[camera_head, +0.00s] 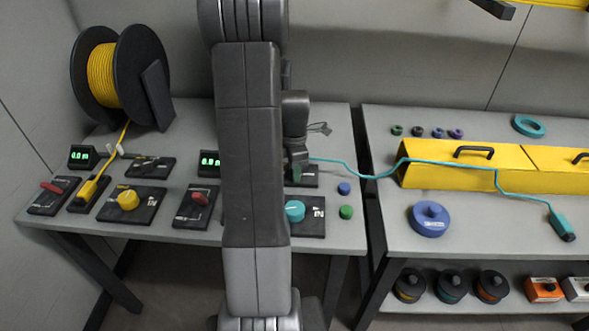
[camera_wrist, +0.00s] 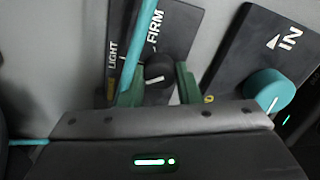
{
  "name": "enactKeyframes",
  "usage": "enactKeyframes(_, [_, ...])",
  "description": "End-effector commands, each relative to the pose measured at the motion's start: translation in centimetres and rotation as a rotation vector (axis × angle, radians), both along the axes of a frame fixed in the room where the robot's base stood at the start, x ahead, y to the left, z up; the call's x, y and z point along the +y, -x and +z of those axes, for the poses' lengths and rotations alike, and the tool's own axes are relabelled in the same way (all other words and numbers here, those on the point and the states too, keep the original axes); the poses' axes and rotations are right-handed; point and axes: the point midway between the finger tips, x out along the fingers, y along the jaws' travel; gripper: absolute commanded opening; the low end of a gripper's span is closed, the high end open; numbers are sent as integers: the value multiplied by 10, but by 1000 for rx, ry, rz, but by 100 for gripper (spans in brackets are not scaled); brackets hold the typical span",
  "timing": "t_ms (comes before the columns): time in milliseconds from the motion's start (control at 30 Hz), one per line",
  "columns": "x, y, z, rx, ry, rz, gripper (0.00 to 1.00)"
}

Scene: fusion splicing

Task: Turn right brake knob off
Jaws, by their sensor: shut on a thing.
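The right brake knob (camera_wrist: 158,70) is black with a white line, on a dark plate lettered LIGHT and FIRM, in the wrist view. A yellow mark at the plate's lower right is partly hidden by my gripper. The white line lies nearly level in the picture, its right end slightly higher. My gripper (camera_wrist: 158,88) has its green fingers on either side of the knob and is shut on it. In the head view my gripper (camera_head: 297,168) is low over the right brake plate (camera_head: 308,181), and the knob is hidden there.
A teal cable (camera_wrist: 135,45) crosses close by the left finger. A teal knob (camera_wrist: 269,90) on the IN plate stands to the right; it also shows in the head view (camera_head: 294,211). My arm hides part of the bench. A yellow-cable spool (camera_head: 103,75) stands at left.

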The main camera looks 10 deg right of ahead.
Motion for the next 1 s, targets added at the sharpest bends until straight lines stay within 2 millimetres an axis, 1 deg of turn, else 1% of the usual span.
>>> enactKeyframes(200, [0, -1, 1, -3, 1, 186, 7])
enactKeyframes(500, [0, -1, 1, -4, 1, 367, 7])
enactKeyframes(700, [0, -1, 1, -4, 1, 429, 7])
enactKeyframes(1000, [0, -1, 1, -4, 1, 453, 7])
